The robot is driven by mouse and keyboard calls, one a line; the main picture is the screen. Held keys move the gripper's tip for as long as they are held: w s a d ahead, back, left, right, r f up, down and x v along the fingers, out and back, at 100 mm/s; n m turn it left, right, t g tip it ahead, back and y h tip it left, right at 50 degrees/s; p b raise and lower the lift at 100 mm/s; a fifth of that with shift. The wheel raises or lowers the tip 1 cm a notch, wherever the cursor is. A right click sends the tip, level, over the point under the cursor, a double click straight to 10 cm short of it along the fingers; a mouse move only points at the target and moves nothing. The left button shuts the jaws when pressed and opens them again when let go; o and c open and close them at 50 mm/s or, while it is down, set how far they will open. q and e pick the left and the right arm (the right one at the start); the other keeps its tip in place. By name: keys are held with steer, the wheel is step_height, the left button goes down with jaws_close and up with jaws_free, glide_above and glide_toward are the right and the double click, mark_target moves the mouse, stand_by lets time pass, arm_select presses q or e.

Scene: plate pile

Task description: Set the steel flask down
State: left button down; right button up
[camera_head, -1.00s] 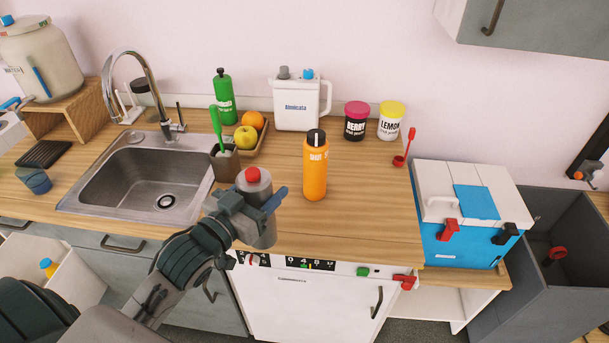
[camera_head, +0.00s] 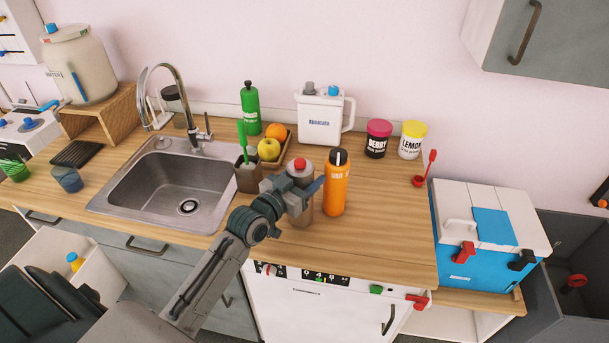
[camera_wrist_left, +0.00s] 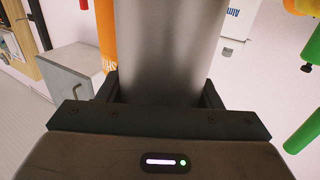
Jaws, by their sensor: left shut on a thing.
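The steel flask (camera_head: 301,212) is a grey cylinder with a red cap, upright in the head view over the wooden counter (camera_head: 390,225), just left of the orange bottle (camera_head: 336,186). My left gripper (camera_head: 298,192) is shut around its upper body. In the left wrist view the flask (camera_wrist_left: 168,45) fills the middle between the fingers. Whether its base touches the counter is hard to tell. The orange bottle also shows beside it in the wrist view (camera_wrist_left: 106,35). My right gripper is in neither view.
A brush holder (camera_head: 248,176) and a fruit tray (camera_head: 283,158) stand behind and left of the flask. The sink (camera_head: 130,205) is further left. A white jug (camera_head: 318,120) and two jars (camera_head: 377,138) stand at the back.

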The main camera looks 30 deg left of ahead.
arm_select(q)
steer(key=shift+f, duration=0.3)
steer(key=shift+c, duration=2.1)
jaws_free()
steer(key=shift+s, duration=0.1)
